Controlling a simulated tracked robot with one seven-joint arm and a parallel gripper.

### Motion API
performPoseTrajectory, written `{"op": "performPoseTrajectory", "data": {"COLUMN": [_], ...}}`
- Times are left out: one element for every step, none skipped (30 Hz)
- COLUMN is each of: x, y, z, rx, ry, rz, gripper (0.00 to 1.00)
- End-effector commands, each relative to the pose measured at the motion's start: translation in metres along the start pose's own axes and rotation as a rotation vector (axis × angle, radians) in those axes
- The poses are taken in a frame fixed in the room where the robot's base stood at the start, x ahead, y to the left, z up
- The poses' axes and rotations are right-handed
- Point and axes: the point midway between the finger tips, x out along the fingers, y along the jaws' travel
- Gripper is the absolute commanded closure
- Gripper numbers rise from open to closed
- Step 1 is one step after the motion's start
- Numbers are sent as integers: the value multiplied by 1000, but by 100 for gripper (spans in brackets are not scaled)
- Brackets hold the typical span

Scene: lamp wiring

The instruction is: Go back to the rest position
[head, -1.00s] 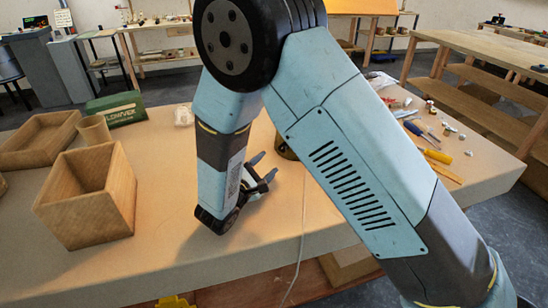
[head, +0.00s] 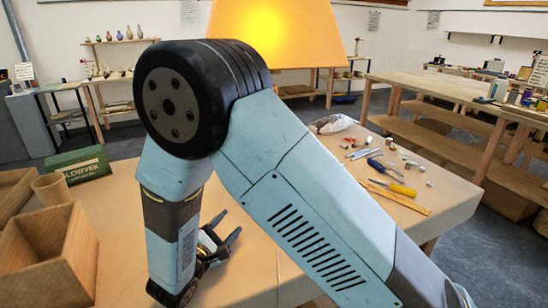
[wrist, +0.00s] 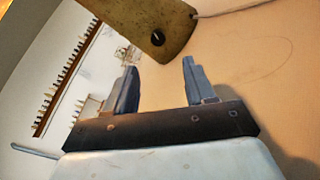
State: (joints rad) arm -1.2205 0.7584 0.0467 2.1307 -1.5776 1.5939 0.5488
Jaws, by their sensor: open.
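My gripper (head: 229,226) is open and empty above the table (head: 120,215), left of centre in the head view. Its two fingers stand apart in the wrist view (wrist: 160,68), with nothing between them. A lamp with a glowing orange shade (head: 290,35) stands behind my arm in the head view. Its lower part is hidden there by my arm. In the wrist view an olive-brown metal piece with a dark knob, which looks like the lamp base (wrist: 140,14), lies beyond the fingertips, apart from them. A pale cord (wrist: 232,8) runs from it to the right.
Screwdrivers (head: 388,178) and small parts lie at the table's right. A wooden workbench (head: 450,90) stands behind. Bare tabletop lies around my gripper.

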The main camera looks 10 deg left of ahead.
Motion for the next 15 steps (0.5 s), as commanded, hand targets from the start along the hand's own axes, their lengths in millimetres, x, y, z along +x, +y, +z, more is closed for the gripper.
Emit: {"op": "performPoseTrajectory", "data": {"x": [6,11,18,25,32,42,50,57,66,72,78,85,89,94,99], "y": [1,1,1,1,0,-1,-2,-4,-7,-9,-12,-16,-18,-21,-25], "z": [7,13,22,31,40,55,66,77,92,103,114,129,140,150,164], "rx": [8,13,21,28,36,50,60,71,87,100,112,129,143,159,179], "ry": [-11,-20,-33,-45,-57,-77,-91,-104,-122,-135,-147,-163,-173,-184,-198], "rz": [-19,-36,-65,-91,-120,-165,-199,-234,-281,-315,-350,-395,-428,-463,-507], "gripper": [46,46,46,46,46,46,46,46,46,46,46,46,46,46,46]}}
